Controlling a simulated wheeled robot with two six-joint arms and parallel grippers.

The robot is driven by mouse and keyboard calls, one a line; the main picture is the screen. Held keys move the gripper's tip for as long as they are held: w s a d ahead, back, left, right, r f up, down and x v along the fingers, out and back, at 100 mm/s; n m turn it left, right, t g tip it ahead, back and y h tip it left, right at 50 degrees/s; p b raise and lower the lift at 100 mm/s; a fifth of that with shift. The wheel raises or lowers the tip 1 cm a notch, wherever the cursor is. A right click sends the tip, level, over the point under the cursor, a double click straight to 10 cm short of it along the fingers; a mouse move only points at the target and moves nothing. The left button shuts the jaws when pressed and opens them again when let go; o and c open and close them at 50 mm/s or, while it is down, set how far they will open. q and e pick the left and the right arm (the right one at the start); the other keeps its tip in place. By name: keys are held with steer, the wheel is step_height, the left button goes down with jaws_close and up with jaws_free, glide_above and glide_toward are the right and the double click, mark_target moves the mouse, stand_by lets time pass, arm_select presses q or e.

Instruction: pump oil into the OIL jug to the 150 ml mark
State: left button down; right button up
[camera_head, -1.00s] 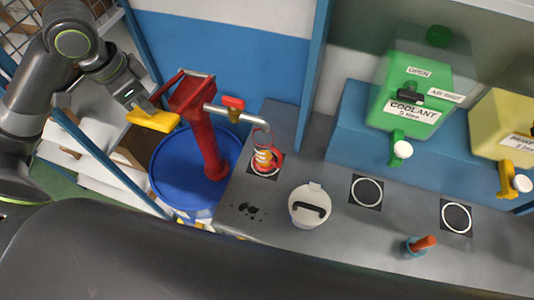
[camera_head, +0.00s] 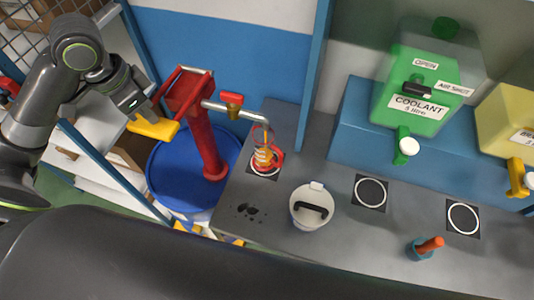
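A red hand pump (camera_head: 203,135) stands on a blue drum (camera_head: 165,180) left of the bench. My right gripper is not in view.
A blue holder with an orange handle (camera_head: 430,245) is near the front. Green coolant (camera_head: 428,90) and yellow (camera_head: 510,125) tanks sit on a blue shelf.

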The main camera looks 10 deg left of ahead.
mark_target(157, 128)
arm_select(q)
steer(key=shift+s+a+b+x, duration=0.1)
steer(key=shift+s+b+x, duration=0.05)
steer(key=shift+b+x, duration=0.65)
steer(key=shift+s+a+b+x, duration=0.1)
steer(key=shift+b+x, duration=0.35)
steer(key=shift+x, duration=0.6)
steer(key=shift+s+a+b+x, duration=0.15)
steer(key=shift+b+x, duration=0.5)
steer(key=shift+x, duration=0.25)
steer(key=p+v, duration=0.2)
steer(key=w+p+v, duration=0.1)
steer(key=p+v, duration=0.2)
steer(key=d+p+v, duration=0.1)
steer(key=p+v, duration=0.1)
steer(key=shift+w+r+p, duration=0.15)
steer(key=shift+r+p, duration=0.25)
steer(key=shift+r, duration=0.05)
steer(key=shift+v, duration=0.8)
steer(key=shift+r, duration=0.65)
